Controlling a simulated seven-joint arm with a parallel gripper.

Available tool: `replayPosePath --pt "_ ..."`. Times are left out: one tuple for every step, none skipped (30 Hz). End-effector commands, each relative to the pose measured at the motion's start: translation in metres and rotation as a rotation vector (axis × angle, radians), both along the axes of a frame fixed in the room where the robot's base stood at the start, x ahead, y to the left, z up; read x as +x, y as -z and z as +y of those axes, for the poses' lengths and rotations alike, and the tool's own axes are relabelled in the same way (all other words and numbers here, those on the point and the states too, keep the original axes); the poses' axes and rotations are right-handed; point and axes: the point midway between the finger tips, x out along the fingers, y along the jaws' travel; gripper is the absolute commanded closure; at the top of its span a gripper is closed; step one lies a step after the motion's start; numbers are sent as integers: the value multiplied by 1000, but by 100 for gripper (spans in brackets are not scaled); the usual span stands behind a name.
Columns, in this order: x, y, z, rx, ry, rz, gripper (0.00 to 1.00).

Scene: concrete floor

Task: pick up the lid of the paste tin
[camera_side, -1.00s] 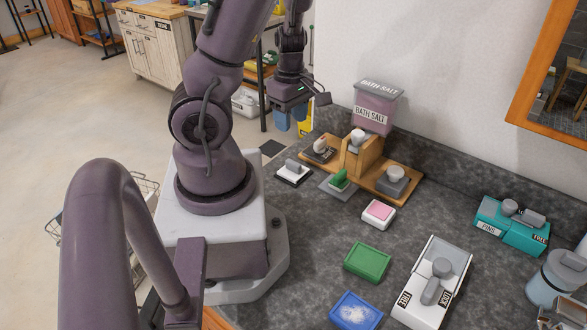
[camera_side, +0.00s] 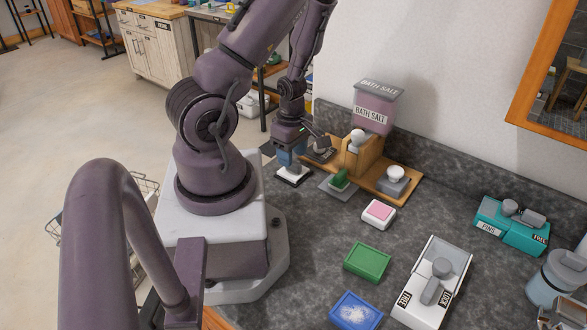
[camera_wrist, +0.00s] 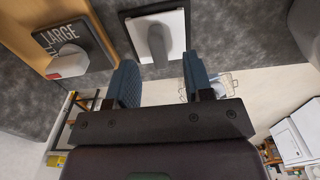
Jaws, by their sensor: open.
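No label reading "paste" is legible, so I cannot confirm the paste tin. A small flat white piece with a dark border (camera_side: 294,178) lies on the dark counter right of my base. In the wrist view, this white piece (camera_wrist: 175,22) carries an upright-looking grey handle (camera_wrist: 157,42). My gripper (camera_side: 290,157) is above it, pointing down, and hides most of its handle in the side view. In the wrist view, my gripper (camera_wrist: 162,78) has its two blue fingers apart with nothing between the tips; the handle is just ahead of the gap. Contact cannot be told.
A dark block marked LARGE (camera_wrist: 75,48) sits close by on wood. A wooden stand (camera_side: 358,160), bath salt bin (camera_side: 375,110) and grey knobbed box (camera_side: 394,187) are behind. A pink-topped box (camera_side: 378,214), green box (camera_side: 367,262) and white case (camera_side: 420,302) stand nearer. Bare counter lies between.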

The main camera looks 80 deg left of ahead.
Motion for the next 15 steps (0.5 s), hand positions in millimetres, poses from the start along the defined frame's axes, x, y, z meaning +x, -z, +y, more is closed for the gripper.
replayPosePath --pt "-1 8 0 -4 -3 4 53" --pt "-1 12 0 -3 -2 3 53" --pt "0 15 1 -2 -1 2 53" --pt "0 18 1 -2 -1 2 53" --pt "0 21 1 -2 -1 2 53" --pt "0 24 0 -1 -1 1 53" --pt "0 26 0 -1 1 1 53" --pt "0 27 1 -1 0 1 53" --pt "0 28 1 0 0 1 53" --pt "0 29 1 1 1 1 53" --pt "0 29 1 1 1 1 53" --pt "0 30 1 1 0 0 53" --pt "0 30 1 1 0 0 53" --pt "0 30 1 1 1 0 53" --pt "0 30 1 1 1 -1 53"
